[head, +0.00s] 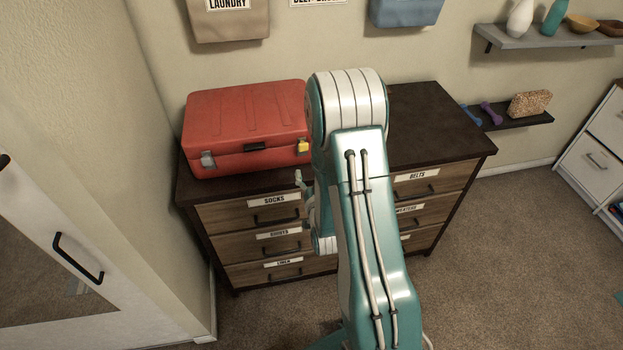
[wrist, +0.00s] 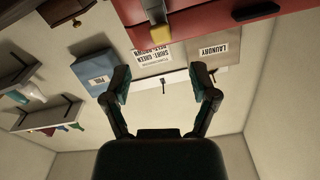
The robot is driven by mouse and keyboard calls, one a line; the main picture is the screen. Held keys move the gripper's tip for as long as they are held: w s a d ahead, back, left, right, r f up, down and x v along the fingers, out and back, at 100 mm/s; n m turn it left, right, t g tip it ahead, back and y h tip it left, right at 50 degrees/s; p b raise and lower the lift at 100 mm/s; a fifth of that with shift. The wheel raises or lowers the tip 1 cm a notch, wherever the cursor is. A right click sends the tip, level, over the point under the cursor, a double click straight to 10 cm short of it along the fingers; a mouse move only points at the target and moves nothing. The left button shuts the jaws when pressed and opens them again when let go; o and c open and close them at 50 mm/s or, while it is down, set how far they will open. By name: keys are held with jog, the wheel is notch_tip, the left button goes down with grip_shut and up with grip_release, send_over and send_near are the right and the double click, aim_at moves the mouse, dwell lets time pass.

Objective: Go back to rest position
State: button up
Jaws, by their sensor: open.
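My gripper (wrist: 161,84) is open in the wrist view, its two dark fingers spread with nothing between them. In the head view only a small part of it shows in front of the dresser's left drawers; my arm hides the rest. My arm is raised and bent in front of the dresser (head: 432,120). A closed red case (head: 240,112) lies on the left of the dresser top. The case also shows at the top of the wrist view (wrist: 220,22), which looks upside down, beyond the fingers and apart from them.
Labelled drawers, including socks (head: 235,216) and belts (head: 432,188), appear shut. A laundry bag (head: 229,22) and a blue bag (head: 404,12) hang on the wall. Shelves (head: 535,38) are at right. A white door (head: 75,245) stands at left. Carpet (head: 510,265) at right is clear.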

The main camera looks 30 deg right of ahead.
jog(key=shift+v, duration=0.8)
jog(key=s+a+r+n+g+y, duration=0.1)
jog(key=a+r+n+g+y, duration=0.2)
jog(key=r, duration=0.4)
jog(key=a+r+g, duration=0.3)
jog(key=a+r, duration=0.1)
jog(key=r, duration=0.2)
jog(key=s+a+r+n+g, duration=0.1)
jog(key=s+a+r+g, duration=0.1)
jog(key=s, duration=0.5)
jog(key=s+a+r+n+g+y, duration=0.1)
jog(key=s+a+r+g, duration=0.1)
jog(key=s, duration=0.5)
jog(key=s+a+r+n+g+y, duration=0.1)
jog(key=s+a+r, duration=0.1)
jog(key=s+r, duration=0.2)
jog(key=s, duration=0.3)
jog(key=shift+s+a+r+g, duration=0.25)
jog(key=shift+s+a+g, duration=0.1)
jog(key=shift+a+g, duration=0.05)
dwell(1.7)
